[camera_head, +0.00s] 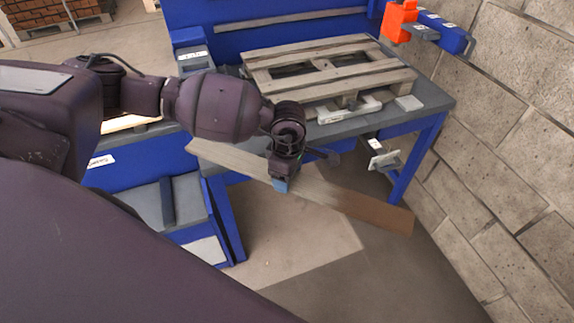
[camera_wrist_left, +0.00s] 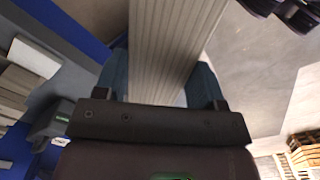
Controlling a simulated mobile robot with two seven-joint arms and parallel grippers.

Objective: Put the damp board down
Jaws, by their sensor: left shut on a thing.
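The damp board (camera_head: 350,203) is a long flat plank, grey-brown at the left and darker brown toward its right end. It hangs in the air in front of the blue workbench, slanting down to the right. My left gripper (camera_head: 280,184) is shut on it near the middle. In the left wrist view the board (camera_wrist_left: 175,45) runs up and away between the two blue fingers of my left gripper (camera_wrist_left: 160,85). My right gripper does not show clearly in either view.
A wooden pallet (camera_head: 330,72) lies on the grey top of the workbench (camera_head: 430,98). An orange and blue fixture (camera_head: 400,22) is at the back right. A block wall (camera_head: 500,140) bounds the right side. Open floor (camera_head: 290,235) lies below the board.

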